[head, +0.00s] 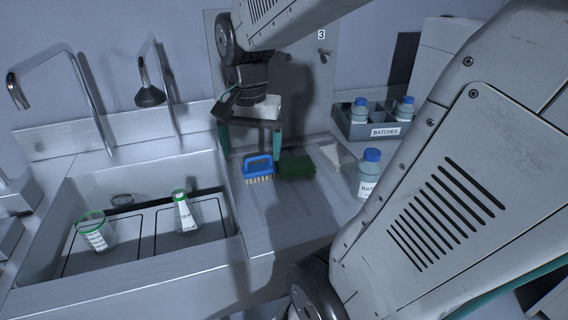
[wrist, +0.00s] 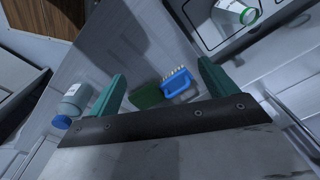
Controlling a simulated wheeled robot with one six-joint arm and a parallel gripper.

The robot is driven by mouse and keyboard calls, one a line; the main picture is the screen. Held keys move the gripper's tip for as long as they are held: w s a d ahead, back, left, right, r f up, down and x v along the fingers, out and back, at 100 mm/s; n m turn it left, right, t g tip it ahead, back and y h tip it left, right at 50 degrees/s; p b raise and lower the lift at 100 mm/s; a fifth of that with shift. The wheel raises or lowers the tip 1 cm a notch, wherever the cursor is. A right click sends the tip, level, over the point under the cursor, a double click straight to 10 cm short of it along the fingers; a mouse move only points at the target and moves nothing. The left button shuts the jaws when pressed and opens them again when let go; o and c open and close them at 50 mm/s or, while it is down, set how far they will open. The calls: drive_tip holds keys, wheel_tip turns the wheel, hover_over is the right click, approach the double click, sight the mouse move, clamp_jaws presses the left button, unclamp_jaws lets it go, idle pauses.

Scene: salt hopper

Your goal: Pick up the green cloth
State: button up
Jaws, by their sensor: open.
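The green cloth (head: 296,166) lies on the metal drainboard right of the sink, close beside a blue-handled brush. In the wrist view the cloth (wrist: 147,96) shows between my two teal fingers, partly cut off by the gripper body's edge. My gripper (head: 251,153) is open and empty, pointing down above the drainboard. In the head view it appears left of the cloth and behind the brush. Its fingers also show in the wrist view (wrist: 162,70), spread wide.
The blue brush (head: 258,167) sits just left of the cloth. A blue-capped bottle (head: 370,174) stands to the right. Behind it is a grey tray labelled BATCHES (head: 357,131) with bottles. The sink (head: 170,262) on the left holds two green-rimmed vessels. Drainboard in front is clear.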

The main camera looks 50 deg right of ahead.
drive_tip(key=w+d+f+m, duration=0.3)
drive_tip(key=d+m, duration=0.4)
drive_tip(key=d, duration=0.3)
drive_tip(key=m, duration=0.6)
hover_over(295, 163)
drive_tip(key=shift+g, duration=0.4)
wheel_tip(295, 163, down, 5)
drive_tip(key=shift+r, duration=0.2)
drive_tip(key=shift+m, duration=0.3)
wheel_tip(295, 163, down, 7)
drive_tip(key=shift+s+f, duration=0.1)
drive_tip(key=shift+f, duration=0.3)
drive_tip(key=shift+c, duration=0.4)
drive_tip(key=c, duration=1)
